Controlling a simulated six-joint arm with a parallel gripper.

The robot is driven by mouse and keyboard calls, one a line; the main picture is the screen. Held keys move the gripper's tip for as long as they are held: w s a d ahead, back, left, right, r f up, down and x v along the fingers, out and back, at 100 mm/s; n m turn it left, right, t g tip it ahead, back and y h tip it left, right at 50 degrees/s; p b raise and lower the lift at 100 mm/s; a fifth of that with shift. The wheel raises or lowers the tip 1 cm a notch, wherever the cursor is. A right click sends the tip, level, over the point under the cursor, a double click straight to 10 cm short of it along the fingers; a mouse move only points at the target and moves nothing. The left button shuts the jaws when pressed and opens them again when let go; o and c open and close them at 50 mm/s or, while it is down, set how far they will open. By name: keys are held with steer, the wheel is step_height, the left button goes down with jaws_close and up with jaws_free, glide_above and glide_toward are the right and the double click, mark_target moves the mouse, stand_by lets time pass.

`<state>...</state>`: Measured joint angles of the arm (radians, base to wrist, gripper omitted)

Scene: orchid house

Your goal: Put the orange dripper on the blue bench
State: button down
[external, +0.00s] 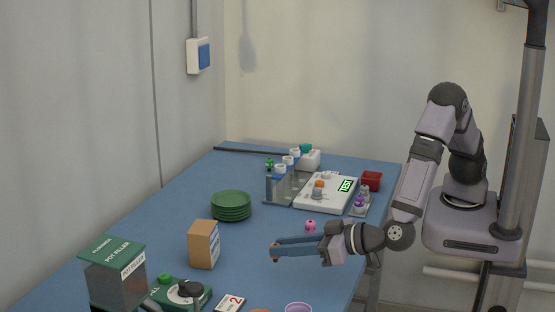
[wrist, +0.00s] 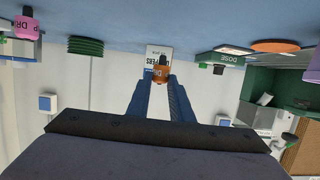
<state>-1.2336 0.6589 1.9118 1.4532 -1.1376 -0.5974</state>
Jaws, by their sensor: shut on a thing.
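The orange dripper (wrist: 161,73) is between my fingertips, and my gripper (wrist: 160,84) is shut on it. In the external view my gripper (external: 276,251) reaches left, roughly level, over the blue bench (external: 180,200). Only a small orange-brown bit of the dripper (external: 275,257) shows there at the fingertips. I cannot tell whether the dripper touches the bench or hangs just above it. The bench also shows along the top of the wrist view (wrist: 130,12), which looks upside down.
A tan box (external: 203,244) stands beyond my fingertips. A pink dripper (external: 310,225) stands behind my gripper. Green stacked plates (external: 231,206), a green pot filler (external: 113,270), a white test device (external: 325,193) and a red tray (external: 371,181) are around. Bare bench lies left of the plates.

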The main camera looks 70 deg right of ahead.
steer(key=shift+f, duration=1.9)
steer(key=shift+f, duration=0.15)
steer(key=c, duration=1.6)
jaws_free()
steer(key=shift+s, duration=0.2)
steer(key=v, duration=1.1)
steer(key=shift+s+r+b, duration=0.3)
steer(key=shift+b, duration=0.1)
